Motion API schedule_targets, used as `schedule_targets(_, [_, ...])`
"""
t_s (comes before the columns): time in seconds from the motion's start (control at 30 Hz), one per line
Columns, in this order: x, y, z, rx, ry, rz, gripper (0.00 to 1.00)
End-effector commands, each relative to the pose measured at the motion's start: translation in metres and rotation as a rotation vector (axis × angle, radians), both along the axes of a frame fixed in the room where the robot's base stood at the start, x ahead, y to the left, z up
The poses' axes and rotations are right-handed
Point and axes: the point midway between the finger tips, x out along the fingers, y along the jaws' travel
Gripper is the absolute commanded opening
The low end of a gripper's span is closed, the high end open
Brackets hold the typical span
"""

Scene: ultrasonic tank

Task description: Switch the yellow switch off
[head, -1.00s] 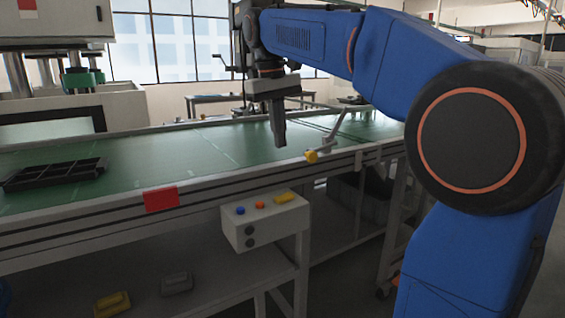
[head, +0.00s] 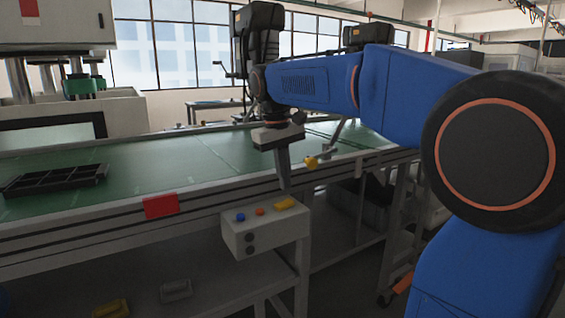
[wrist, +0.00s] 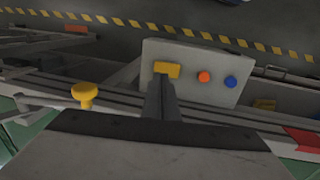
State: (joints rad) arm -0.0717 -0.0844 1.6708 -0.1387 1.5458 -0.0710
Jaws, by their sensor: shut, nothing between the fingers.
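The yellow switch (head: 284,204) is on top of a light grey control box (head: 262,236) at the conveyor's front edge. In the wrist view the yellow switch (wrist: 167,69) is on the left part of the box top. My gripper (head: 286,188) points down, with its shut fingertips just above the yellow switch. In the wrist view the fingertips (wrist: 160,78) overlap the switch's lower edge. I cannot tell whether they touch it. The switch's on or off position is not clear.
Next to the switch are an orange-red button (wrist: 204,77) and a blue button (wrist: 231,82). A yellow-knobbed lever (head: 311,162) stands on the conveyor edge, right of my gripper. A black divided tray (head: 55,181) lies on the green belt (head: 150,176).

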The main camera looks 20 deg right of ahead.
Motion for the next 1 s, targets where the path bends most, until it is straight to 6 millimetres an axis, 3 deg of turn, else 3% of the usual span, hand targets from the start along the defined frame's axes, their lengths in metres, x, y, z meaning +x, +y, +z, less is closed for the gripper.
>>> schedule_targets(0.3, [0.001,-0.005,-0.034,0.000,0.000,-0.001,0.00])
schedule_targets(1.0, [0.001,-0.009,-0.044,0.065,0.012,-0.001,0.00])
